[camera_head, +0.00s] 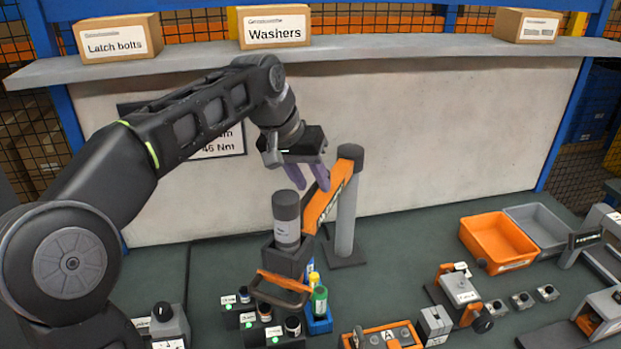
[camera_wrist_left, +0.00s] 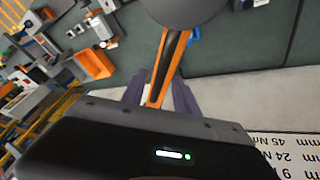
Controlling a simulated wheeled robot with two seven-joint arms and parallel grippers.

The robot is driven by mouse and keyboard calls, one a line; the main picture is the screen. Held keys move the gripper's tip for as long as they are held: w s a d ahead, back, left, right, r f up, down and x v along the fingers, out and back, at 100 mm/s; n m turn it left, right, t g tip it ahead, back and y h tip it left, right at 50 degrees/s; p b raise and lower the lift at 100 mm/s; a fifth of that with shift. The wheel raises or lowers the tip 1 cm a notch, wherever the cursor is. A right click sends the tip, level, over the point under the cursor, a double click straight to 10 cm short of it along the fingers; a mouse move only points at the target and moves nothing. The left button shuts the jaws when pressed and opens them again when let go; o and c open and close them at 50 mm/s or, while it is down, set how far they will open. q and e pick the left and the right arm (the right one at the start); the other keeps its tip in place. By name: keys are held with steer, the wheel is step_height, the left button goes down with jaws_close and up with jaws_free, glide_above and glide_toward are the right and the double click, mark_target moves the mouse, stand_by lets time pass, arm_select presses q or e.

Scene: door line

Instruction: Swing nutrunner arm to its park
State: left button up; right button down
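The nutrunner arm (camera_head: 326,206) is an orange beam running from a grey post (camera_head: 346,210) toward the front left. In the left wrist view the orange beam (camera_wrist_left: 166,65) passes between the spread fingers (camera_wrist_left: 160,95), with a gap on both sides. Whether the fingertips reach below its top is unclear. No marked park can be made out. My right gripper is out of view.
Bottles in a blue holder (camera_head: 319,320) and small labelled blocks stand on the green bench below the nutrunner. An orange bin (camera_head: 497,242) and fixtures (camera_head: 458,290) are at right. A shelf (camera_head: 400,48) with boxes runs above the back panel.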

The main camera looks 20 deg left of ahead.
arm_select(q)
steer(key=shift+c, duration=0.4)
jaws_close()
stand_by(0.9)
